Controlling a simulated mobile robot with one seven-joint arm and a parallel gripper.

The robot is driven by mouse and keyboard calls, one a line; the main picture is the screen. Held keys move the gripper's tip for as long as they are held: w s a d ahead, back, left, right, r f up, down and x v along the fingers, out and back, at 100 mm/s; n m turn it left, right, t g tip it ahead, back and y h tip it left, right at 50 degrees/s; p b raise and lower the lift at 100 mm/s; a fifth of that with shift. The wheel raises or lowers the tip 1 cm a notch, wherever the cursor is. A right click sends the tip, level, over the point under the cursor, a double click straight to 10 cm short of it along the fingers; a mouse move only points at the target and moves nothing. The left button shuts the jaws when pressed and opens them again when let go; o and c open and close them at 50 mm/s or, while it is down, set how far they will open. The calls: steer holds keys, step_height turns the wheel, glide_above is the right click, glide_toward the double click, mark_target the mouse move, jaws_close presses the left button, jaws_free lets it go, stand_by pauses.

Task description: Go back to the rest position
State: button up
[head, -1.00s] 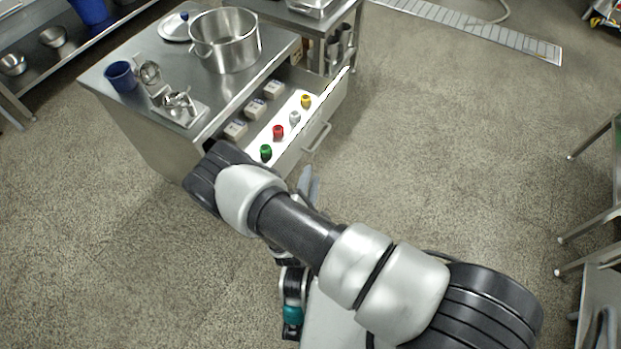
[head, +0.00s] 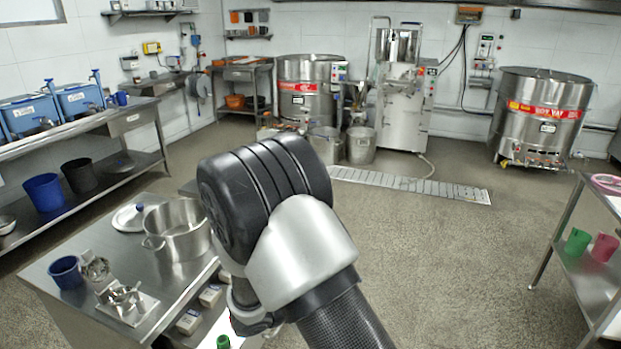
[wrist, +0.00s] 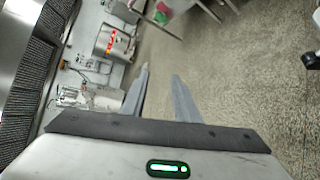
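My gripper shows in the wrist view (wrist: 160,95). Its two grey fingers are apart with nothing between them. Behind the fingers, the tilted wrist view shows the floor, a steel vat and a steel mill.
A steel table (head: 55,268) at lower left holds a large pot (head: 178,232), a blue cup (head: 66,272) and small metal tools. A steel shelf (head: 590,280) stands right. Floor between is clear.

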steer(key=s+d+r+m+g+y, duration=0.3)
steer(key=s+d+r+m+y, duration=0.15)
steer(key=s+r, duration=0.45)
steer(key=s+d+r+m+g+y, duration=0.2)
steer(key=s+d+r+m+y, duration=0.25)
steer(key=s+r, duration=0.4)
steer(key=s+a+r+m+t+y+p, duration=0.1)
steer(key=s+a+r+p, duration=0.1)
steer(key=r+p, duration=0.5)
steer(key=s+a+r+t+y+p, duration=0.1)
steer(key=s+r+t+p, duration=0.1)
steer(key=r+p, duration=0.5)
step_height(320, 180, up, 5)
steer(key=shift+a+r+m+y+p, duration=0.1)
steer(key=shift+a+m+y+p, duration=0.2)
steer(key=shift+a+m+y, duration=0.1)
steer(key=shift+s, duration=0.1)
steer(key=shift+a, duration=0.1)
